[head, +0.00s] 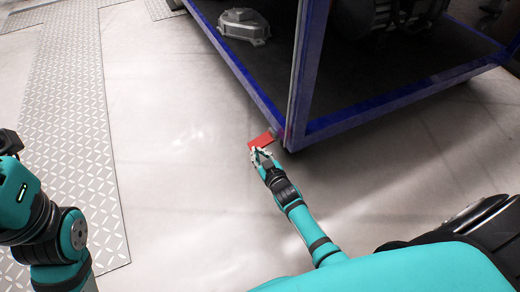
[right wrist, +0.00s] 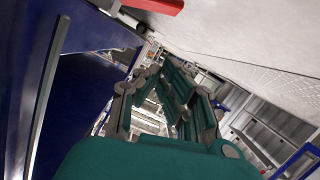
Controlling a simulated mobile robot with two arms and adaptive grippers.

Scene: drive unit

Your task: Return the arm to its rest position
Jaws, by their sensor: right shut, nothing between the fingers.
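My right arm reaches forward in the head view. Its gripper (head: 262,154) is at the near corner of the blue-framed cart, low by the floor. The gripper is shut and empty; its fingers (right wrist: 167,85) also show in the right wrist view. A red pedal-like part (head: 262,140) sticks out beside the cart's corner, just beyond the fingertips. The red part (right wrist: 160,4) also shows at the top edge of the right wrist view, apart from the fingers.
The blue-framed cart (head: 370,104) stands at the upper right, with a corner post rising close to my right gripper. A grey metal housing (head: 244,25) and a dark drum-shaped unit (head: 385,14) sit on it. The pale floor (head: 170,140) is clear left of the cart.

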